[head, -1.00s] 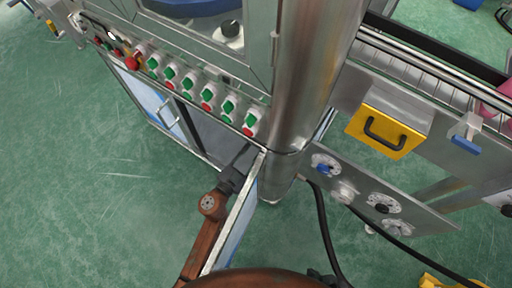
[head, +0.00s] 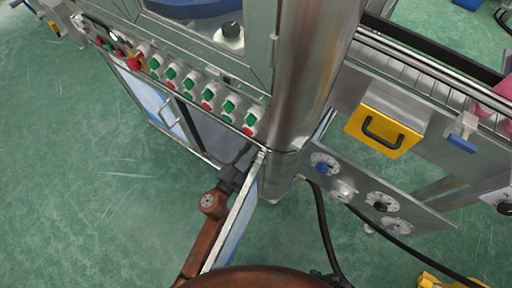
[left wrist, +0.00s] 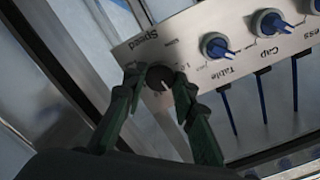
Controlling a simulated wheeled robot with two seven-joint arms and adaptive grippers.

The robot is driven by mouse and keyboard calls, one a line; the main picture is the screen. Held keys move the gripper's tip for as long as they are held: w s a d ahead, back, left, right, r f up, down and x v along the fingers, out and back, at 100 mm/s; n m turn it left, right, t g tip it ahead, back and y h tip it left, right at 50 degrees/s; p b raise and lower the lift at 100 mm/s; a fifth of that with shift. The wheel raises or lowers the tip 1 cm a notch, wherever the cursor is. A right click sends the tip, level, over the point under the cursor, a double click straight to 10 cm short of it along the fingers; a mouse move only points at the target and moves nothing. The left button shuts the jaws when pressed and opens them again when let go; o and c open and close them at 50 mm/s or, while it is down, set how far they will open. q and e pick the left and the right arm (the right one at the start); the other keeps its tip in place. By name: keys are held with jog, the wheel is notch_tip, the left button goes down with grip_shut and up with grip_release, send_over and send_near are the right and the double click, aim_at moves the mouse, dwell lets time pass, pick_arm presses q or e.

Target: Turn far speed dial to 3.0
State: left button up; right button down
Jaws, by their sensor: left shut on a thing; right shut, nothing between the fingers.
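The speed dial (left wrist: 158,80) is a black round knob on a metal panel (left wrist: 190,28), under the upside-down word "Speed" in the left wrist view. My left gripper (left wrist: 158,84) is shut on it, one green finger on each side. Its pointer and most of its scale are hidden, so I cannot read the setting. In the head view my left arm reaches past the open cabinet door, and its fingertips and this dial are hidden. My right gripper (head: 326,278) shows only as a small dark part at the bottom edge, shut and empty.
Blue knobs marked Table (left wrist: 216,46) and Cap (left wrist: 269,23) sit right of the dial. The open cabinet door (head: 237,215) stands beside my left arm. A side panel with several dials (head: 380,203), black cables and a yellow box (head: 385,130) are at right.

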pick_arm(q)
jog(key=m, duration=0.7)
jog(key=shift+s+f, duration=0.1)
jog(key=shift+d+m, duration=0.1)
jog(key=shift+m, duration=0.3)
dwell(0.3)
jog(key=o, duration=1.2)
jog(key=shift+c, duration=0.2)
jog(key=v, duration=1.2)
